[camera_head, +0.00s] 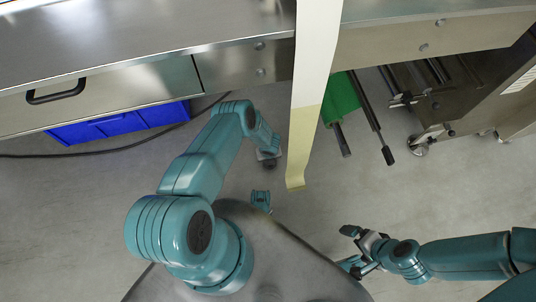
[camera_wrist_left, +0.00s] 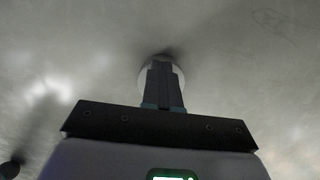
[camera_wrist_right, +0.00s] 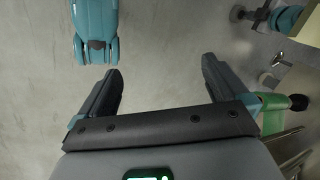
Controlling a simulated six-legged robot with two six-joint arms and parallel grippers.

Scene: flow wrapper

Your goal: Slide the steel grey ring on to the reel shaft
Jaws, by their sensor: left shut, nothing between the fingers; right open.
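The green roll (camera_wrist_right: 270,118) also shows at the right of the right wrist view. My right gripper (camera_head: 351,248) is open and empty over the floor, below and apart from the rods. My left gripper (camera_head: 268,160) is shut and empty, left of the pale strip; its closed fingers (camera_wrist_left: 162,85) show in the left wrist view.
A long pale strip (camera_head: 314,70) hangs between my arms. A steel counter (camera_head: 150,30) with a drawer and a blue bin (camera_head: 118,124) are at the left. Machine frame and a caster (camera_head: 418,148) are at the right.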

